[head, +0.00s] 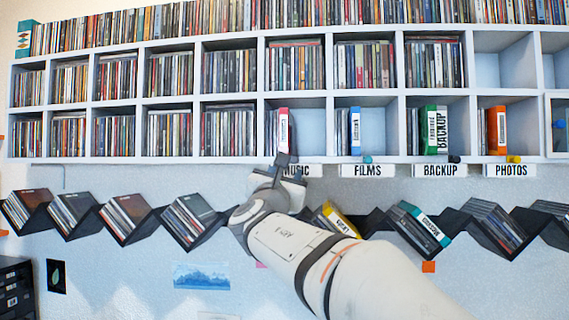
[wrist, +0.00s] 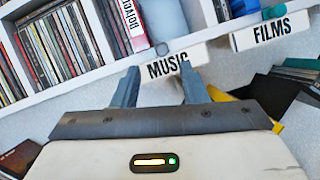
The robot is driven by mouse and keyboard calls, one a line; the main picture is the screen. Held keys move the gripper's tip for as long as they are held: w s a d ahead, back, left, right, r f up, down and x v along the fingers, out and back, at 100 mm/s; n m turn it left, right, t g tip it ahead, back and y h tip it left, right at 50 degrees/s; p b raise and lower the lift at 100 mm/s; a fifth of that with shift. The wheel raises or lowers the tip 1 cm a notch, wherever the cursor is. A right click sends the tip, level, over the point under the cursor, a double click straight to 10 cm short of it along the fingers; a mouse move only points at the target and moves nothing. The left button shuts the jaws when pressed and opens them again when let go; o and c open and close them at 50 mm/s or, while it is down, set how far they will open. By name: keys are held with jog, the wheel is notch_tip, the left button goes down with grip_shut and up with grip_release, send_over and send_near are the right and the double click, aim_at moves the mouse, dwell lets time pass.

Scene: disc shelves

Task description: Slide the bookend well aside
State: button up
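My gripper (head: 282,168) is raised to the front edge of the lower shelf row, by the MUSIC compartment. In the wrist view my gripper (wrist: 158,88) is open and empty, its two fingers apart below the MUSIC label (wrist: 172,66).
Right of the red-and-white case the compartment (head: 308,130) looks empty. Cases in blue (head: 355,130), green (head: 430,130) and orange (head: 496,130) stand in the compartments to the right, with coloured knobs at the shelf edge. Zigzag racks of discs (head: 192,218) hang below, close to my arm.

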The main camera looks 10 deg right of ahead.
aim_at(293, 161)
jog(key=p+x, duration=0.2)
jog(key=x, duration=0.4)
jog(key=shift+w+d+r, duration=0.1)
jog(key=shift+w+d, duration=0.1)
jog(key=shift+w, duration=0.15)
jog(key=shift+c, duration=0.6)
grip_shut()
